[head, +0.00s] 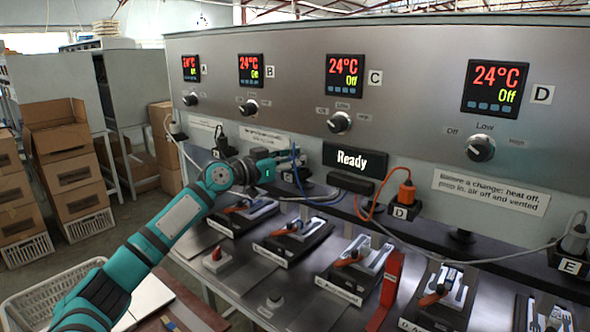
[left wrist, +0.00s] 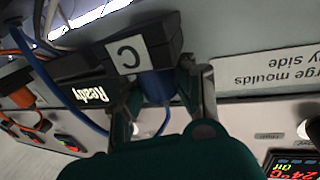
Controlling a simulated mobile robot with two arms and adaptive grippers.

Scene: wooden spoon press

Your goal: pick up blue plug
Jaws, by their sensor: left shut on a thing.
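The blue plug (left wrist: 155,87) shows in the left wrist view between the fingers of my left gripper (left wrist: 163,92). Its end meets the black socket block labelled C (left wrist: 125,54), and how deep it sits cannot be told. A blue cable (left wrist: 84,118) runs from the plug side towards the left. In the head view my left gripper (head: 284,157) reaches to the socket ledge left of the Ready display (head: 348,159). There the plug is mostly hidden by the gripper, and the blue cable (head: 296,176) hangs beside it. My right gripper is out of view.
An orange plug (head: 407,193) stands in socket D, and a grey plug (head: 575,240) in socket E. Several moulds with orange-handled clamps line the bench below. A red bar (head: 388,290) juts forward. Cardboard boxes (head: 63,150) stand at left.

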